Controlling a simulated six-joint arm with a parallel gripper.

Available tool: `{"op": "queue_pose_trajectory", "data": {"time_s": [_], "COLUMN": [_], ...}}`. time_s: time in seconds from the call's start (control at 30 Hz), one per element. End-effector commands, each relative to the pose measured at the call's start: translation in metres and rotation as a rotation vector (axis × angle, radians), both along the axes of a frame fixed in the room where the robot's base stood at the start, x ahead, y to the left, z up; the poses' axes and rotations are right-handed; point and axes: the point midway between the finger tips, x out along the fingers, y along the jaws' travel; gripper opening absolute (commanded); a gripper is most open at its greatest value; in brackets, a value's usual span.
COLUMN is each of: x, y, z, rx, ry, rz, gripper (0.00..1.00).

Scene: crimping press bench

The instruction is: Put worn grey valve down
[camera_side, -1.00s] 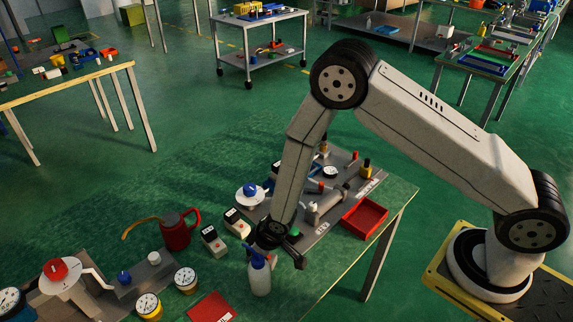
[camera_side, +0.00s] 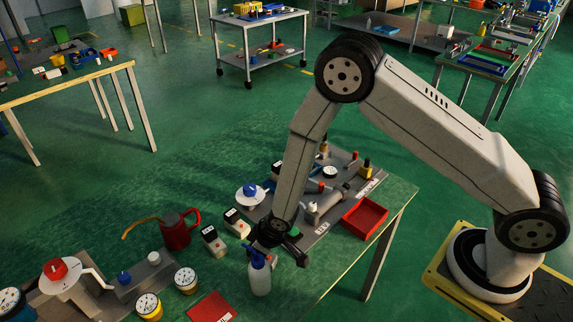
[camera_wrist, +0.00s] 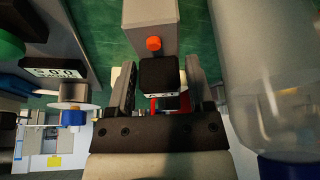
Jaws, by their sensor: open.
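My gripper (camera_side: 300,256) is low over the front of the bench, just behind and beside the blue-topped spray bottle (camera_side: 260,275). In the wrist view my gripper (camera_wrist: 163,85) has its two dark fingers apart. A small black block (camera_wrist: 158,76) shows in the gap between them, with a grey box and orange knob (camera_wrist: 153,43) beyond. I cannot tell whether anything touches the fingers. A grey valve-like part (camera_side: 322,208) lies on the grey board right of my gripper. I cannot tell for certain whether it is the worn grey valve.
The clear bottle (camera_wrist: 265,85) fills the right of the wrist view, close to my gripper. Two small meters (camera_side: 213,241) and a red jug (camera_side: 178,230) stand to the left. A red tray (camera_side: 364,218) sits at the right. The bench's front right edge is clear.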

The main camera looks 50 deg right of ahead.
Motion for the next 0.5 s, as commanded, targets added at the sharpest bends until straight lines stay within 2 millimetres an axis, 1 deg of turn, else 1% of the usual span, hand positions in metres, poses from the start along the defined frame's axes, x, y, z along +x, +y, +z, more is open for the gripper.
{"op": "queue_pose_trajectory", "data": {"time_s": [0.5], "x": [-0.019], "y": [-0.008], "z": [0.052], "rx": [0.001], "ry": [-0.002], "rz": [-0.001], "gripper": [0.67]}}
